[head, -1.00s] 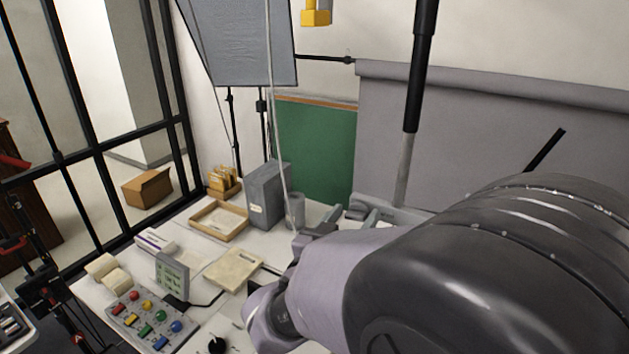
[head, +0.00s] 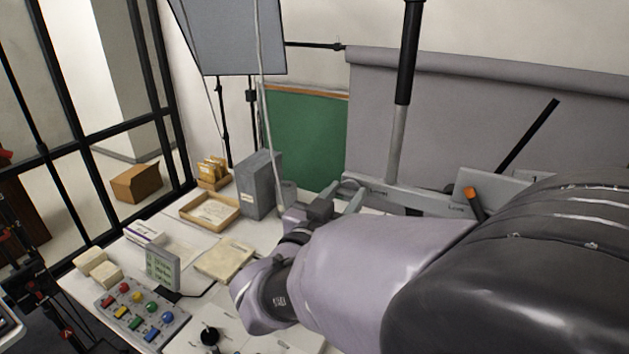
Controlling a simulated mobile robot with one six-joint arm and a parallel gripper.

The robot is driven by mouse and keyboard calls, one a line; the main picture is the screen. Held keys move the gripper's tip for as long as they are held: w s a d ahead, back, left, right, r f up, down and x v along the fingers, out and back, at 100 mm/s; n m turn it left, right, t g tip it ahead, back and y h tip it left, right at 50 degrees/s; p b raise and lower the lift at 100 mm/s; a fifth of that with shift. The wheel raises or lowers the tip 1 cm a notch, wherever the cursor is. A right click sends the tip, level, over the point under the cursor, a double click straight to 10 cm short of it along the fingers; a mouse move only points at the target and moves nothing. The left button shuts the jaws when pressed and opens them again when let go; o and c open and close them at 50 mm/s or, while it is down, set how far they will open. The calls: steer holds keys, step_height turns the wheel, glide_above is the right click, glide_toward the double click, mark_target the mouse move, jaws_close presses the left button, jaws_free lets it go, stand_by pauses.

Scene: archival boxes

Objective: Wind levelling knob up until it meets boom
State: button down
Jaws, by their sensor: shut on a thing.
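My gripper (head: 328,206) is in the middle of the head view, low over the table at the near left end of a grey metal boom (head: 428,199). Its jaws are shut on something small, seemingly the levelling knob. The knob itself is hidden by the gripper and wrist, so I cannot tell whether it touches the boom. The boom runs right from the gripper, past the foot of an upright post with a black sleeve (head: 407,65), and goes behind my arm.
An orange-tipped lever (head: 471,195) stands by the boom. A grey archival box (head: 259,186), a wooden tray (head: 190,224), a cream folder (head: 224,260), a small display (head: 162,268) and a button panel (head: 122,325) occupy the table to the left. My forearm covers the right foreground.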

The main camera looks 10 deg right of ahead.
steer(key=m+b, duration=0.1)
steer(key=b, duration=0.1)
steer(key=m+b, duration=0.1)
steer(key=b, duration=0.1)
steer(key=shift+f+m, duration=0.3)
steer(key=shift+m, duration=0.1)
steer(key=shift+s+r+m+b, duration=0.1)
steer(key=shift+r+m+b, duration=0.05)
steer(key=shift+m+b, duration=0.8)
steer(key=shift+r, duration=0.1)
steer(key=c, duration=0.9)
jaws_free()
steer(key=shift+d, duration=0.1)
steer(key=b+v, duration=0.1)
steer(key=v, duration=1.6)
steer(key=shift+s, duration=0.15)
